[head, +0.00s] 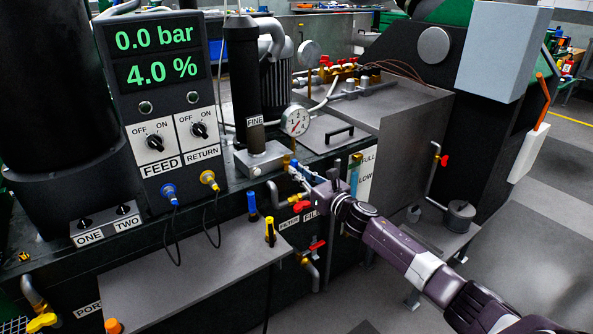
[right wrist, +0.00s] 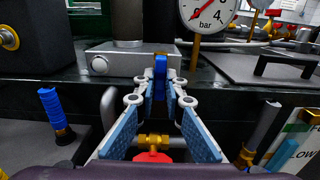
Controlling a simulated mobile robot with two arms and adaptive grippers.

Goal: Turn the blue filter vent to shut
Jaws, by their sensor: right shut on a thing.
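The blue filter vent (right wrist: 160,68) is a small upright blue piece in the right wrist view, in front of the grey block below the gauge. My right gripper (right wrist: 160,92) has its two fingertips closed on either side of it. In the head view my right gripper (head: 296,170) reaches in from the right, below the pressure gauge and the FINE filter. There the vent is mostly hidden by the fingers, and I cannot tell its turn angle. My left gripper is out of view.
A red-handled brass valve (right wrist: 152,155) lies just below my fingers. A blue-handled piece (head: 252,207) and a yellow one (head: 269,232) stand to the left. The gauge (head: 295,120) is close above. The control panel (head: 163,105) reads 0.0 bar and 4.0 %.

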